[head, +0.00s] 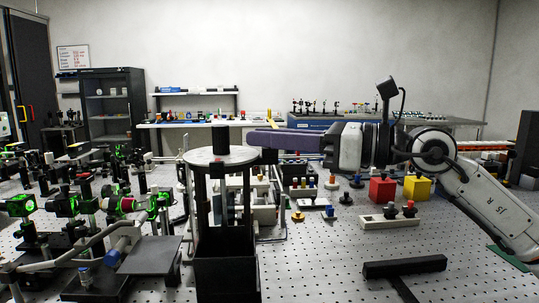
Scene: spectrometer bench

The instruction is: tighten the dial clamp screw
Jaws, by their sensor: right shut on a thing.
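The round pale dial plate (222,157) sits on dark posts above a black box-like base (226,262). A black cylinder (220,140) stands upright on the plate. My right gripper (262,143) reaches in from the right, its long purple fingers level and just above the plate's right rim. It is shut on a small dark part at that rim, which I take to be the dial clamp screw (269,156). The fingers hide much of it, and its thread cannot be seen. My left gripper is not in view.
Green-lit optics (62,204) crowd the left of the perforated bench (330,255). A red block (382,190) and a yellow block (417,188) stand behind, at right. A black bar (405,266) lies at front right. The bench right of the base has free room.

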